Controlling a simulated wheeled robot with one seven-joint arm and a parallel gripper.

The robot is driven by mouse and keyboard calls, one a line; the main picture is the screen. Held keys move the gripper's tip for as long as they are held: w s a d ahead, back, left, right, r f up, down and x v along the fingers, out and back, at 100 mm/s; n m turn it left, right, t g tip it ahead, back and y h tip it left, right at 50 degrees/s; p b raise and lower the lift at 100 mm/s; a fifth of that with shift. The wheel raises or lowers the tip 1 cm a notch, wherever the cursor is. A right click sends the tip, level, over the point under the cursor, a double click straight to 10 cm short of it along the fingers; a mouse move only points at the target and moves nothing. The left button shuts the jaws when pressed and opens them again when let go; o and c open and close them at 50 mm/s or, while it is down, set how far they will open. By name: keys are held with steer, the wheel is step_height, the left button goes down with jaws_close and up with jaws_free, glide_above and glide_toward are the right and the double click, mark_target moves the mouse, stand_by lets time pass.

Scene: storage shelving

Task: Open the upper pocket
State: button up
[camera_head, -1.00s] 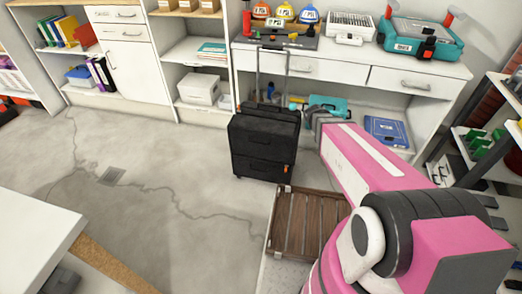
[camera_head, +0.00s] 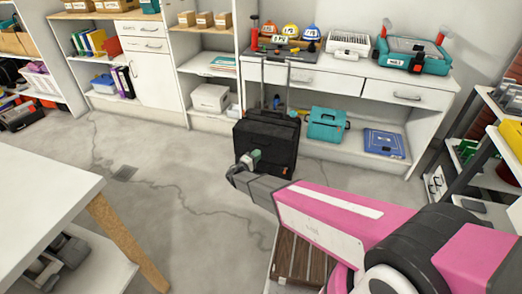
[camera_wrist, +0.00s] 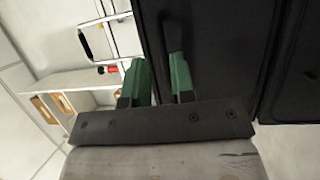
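A black wheeled suitcase (camera_head: 267,138) with a raised handle stands upright on the floor in front of the white bench. Its front has an upper and a lower part; my arm hides some of its lower front in the head view. My gripper (camera_head: 247,162) is at the case's lower left front. In the wrist view my gripper (camera_wrist: 157,75) shows two green fingers apart, with nothing clearly held between them. The black case front (camera_wrist: 222,50) is close beyond the fingers. A dark strip, perhaps a pocket handle (camera_wrist: 173,30), lies just beyond the right finger; I cannot tell if they touch.
A white bench (camera_head: 345,78) with drawers stands behind the case, a teal toolbox (camera_head: 327,124) on its lower shelf. A white table (camera_head: 40,195) is at the left, a dark rack (camera_head: 455,150) at the right. The floor between table and case is clear.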

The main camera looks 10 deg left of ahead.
mark_target(265, 143)
steer(key=s+a+f+n+t+y, duration=0.1)
steer(key=s+a+t+y, duration=0.1)
steer(key=a, duration=0.2)
steer(key=x, duration=1)
steer(key=shift+w+d+f, duration=0.1)
steer(key=shift+w+d, duration=0.2)
steer(key=shift+d, duration=0.05)
jaws_close()
